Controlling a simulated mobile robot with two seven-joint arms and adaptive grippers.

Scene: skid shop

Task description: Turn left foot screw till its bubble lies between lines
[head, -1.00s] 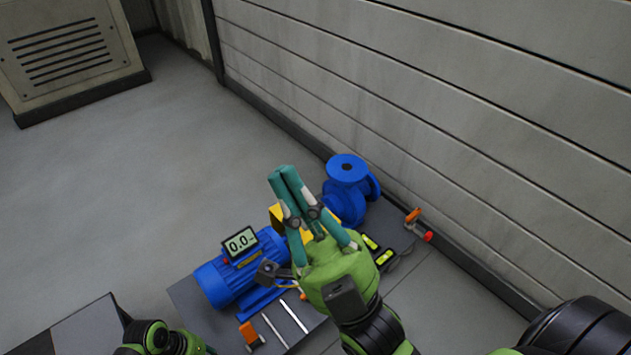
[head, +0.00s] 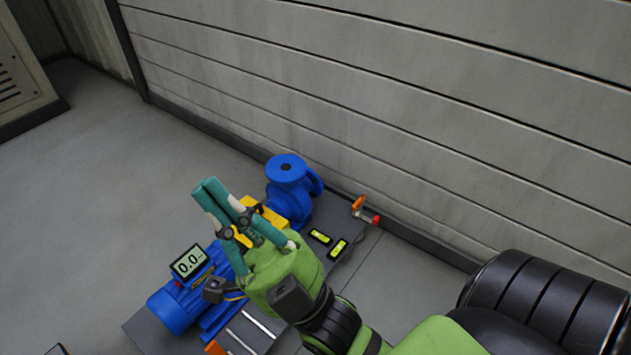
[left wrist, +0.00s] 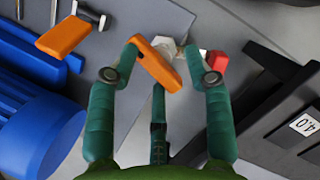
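In the left wrist view my left gripper (left wrist: 164,55) has its teal fingers spread around an orange screw handle (left wrist: 157,66). A pale nut (left wrist: 167,44) and a red block (left wrist: 217,61) sit beside the handle. I cannot tell if a finger touches it. In the head view my left gripper is out of sight. My right gripper (head: 207,188) has its fingertips together, empty, above the yellow coupling part. Two green bubble vials (head: 320,237) (head: 338,249) lie on the grey skid plate; their bubbles are too small to read. An orange screw handle (head: 213,348) shows at the bottom edge.
A blue motor (head: 172,309) with a display (head: 188,262) reading 0.0 and a blue pump (head: 288,180) stand on the skid. Another orange handle (head: 358,203) with a red end (head: 376,220) is near the wall (head: 400,120). Open floor (head: 80,220) lies left.

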